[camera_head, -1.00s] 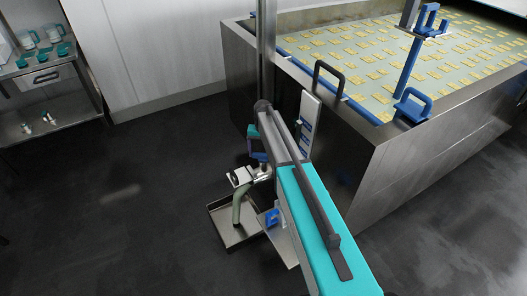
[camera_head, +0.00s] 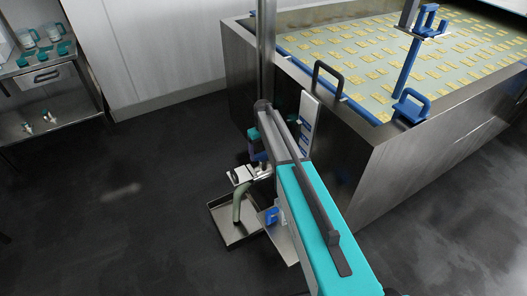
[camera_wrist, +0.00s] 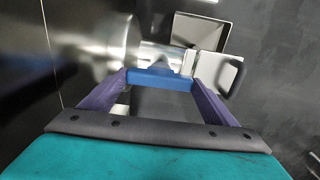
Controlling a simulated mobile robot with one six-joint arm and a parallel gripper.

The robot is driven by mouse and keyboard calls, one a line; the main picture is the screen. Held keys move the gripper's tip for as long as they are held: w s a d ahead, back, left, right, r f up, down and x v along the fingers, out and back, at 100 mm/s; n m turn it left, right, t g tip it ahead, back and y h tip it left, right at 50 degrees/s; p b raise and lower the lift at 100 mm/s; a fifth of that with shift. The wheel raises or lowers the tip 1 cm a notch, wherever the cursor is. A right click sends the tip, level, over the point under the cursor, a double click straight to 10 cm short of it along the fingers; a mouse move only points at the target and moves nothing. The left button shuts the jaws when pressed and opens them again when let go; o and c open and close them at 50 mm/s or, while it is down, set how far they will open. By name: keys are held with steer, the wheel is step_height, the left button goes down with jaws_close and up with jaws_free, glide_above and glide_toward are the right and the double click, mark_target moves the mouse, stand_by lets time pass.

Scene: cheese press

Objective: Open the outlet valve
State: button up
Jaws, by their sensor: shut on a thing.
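A blue valve handle (camera_wrist: 160,80) lies between the fingertips of my gripper (camera_wrist: 160,84) in the wrist view. The two purple fingers touch its ends, and my gripper is shut on it. Behind the handle, the steel outlet pipe (camera_wrist: 155,55) joins a wide round steel body at the left. In the head view my gripper (camera_head: 257,158) is at the outlet by the vat's near left corner and is partly covered by my arm. A curved greenish hose (camera_head: 239,205) hangs from the outlet. How far the valve is turned cannot be told.
A shallow steel tray (camera_head: 213,223) lies on the floor under the hose. The large steel vat (camera_head: 405,175) with yellow pieces inside stands to the right. A shelf with jugs (camera_head: 45,80) stands at far left. The dark floor between is clear.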

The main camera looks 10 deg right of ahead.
mark_target(263, 153)
steer(key=shift+w, duration=0.15)
steer(key=o, duration=1)
steer(key=shift+o, duration=0.2)
steer(key=shift+r, duration=0.15)
step_height(263, 153, up, 14)
steer(key=shift+f, duration=0.2)
steer(key=s+f+m+g+p, duration=0.1)
steer(key=s+f, duration=0.8)
steer(key=s, duration=0.9)
steer(key=s+f+m+g+p, duration=0.1)
steer(key=s+f, duration=0.8)
steer(key=s, duration=0.9)
steer(key=s+f+m+g+p, duration=0.1)
steer(key=s+f+g, duration=0.2)
steer(key=s+f, duration=0.6)
steer(key=s, duration=1)
steer(key=shift+a+f+m, duration=0.15)
steer(key=shift+f+m, duration=0.15)
